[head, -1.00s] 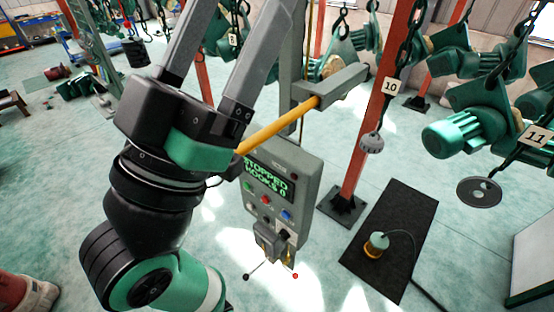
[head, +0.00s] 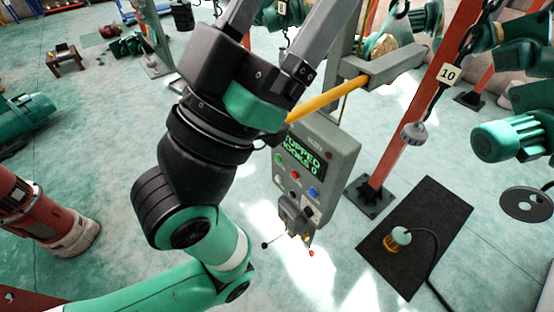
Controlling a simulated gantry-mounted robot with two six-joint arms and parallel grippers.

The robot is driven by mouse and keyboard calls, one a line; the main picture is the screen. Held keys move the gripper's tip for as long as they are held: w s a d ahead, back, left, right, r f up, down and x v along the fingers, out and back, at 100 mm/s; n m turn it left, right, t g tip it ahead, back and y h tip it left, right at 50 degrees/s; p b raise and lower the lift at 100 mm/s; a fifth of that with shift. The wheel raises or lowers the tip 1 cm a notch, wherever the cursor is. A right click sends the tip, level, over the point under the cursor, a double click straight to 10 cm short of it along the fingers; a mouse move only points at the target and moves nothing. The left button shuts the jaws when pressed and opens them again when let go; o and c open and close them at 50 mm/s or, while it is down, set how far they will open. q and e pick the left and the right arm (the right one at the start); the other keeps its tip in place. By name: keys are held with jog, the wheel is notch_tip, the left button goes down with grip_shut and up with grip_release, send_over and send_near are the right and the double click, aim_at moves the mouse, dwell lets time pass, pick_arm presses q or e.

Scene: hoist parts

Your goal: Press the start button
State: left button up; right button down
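The grey control box (head: 340,150) hangs right of centre in the head view. Its green-lettered screen (head: 303,155) reads "...OPPED" and "HOOKS 0", with its left edge hidden by my gripper. Below the screen are a green button (head: 279,158), a red button (head: 295,175) and a blue button (head: 313,191); their labels are too small to read. My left gripper (head: 290,14) is above and left of the box, pointing up and away. Its two grey fingers stand wide apart, with the tips cut off by the top edge. My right gripper is out of view.
A yellow bar (head: 325,98) runs from a grey bracket (head: 383,68) to behind my gripper. A red post (head: 425,120), chains and green hoists (head: 512,138) stand right. A black mat (head: 440,215) carries a small lamp-like object (head: 398,238). A red cylinder (head: 40,215) lies left.

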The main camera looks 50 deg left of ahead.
pick_arm(q)
jog(key=shift+c, duration=0.3)
grip_shut()
dwell(1.4)
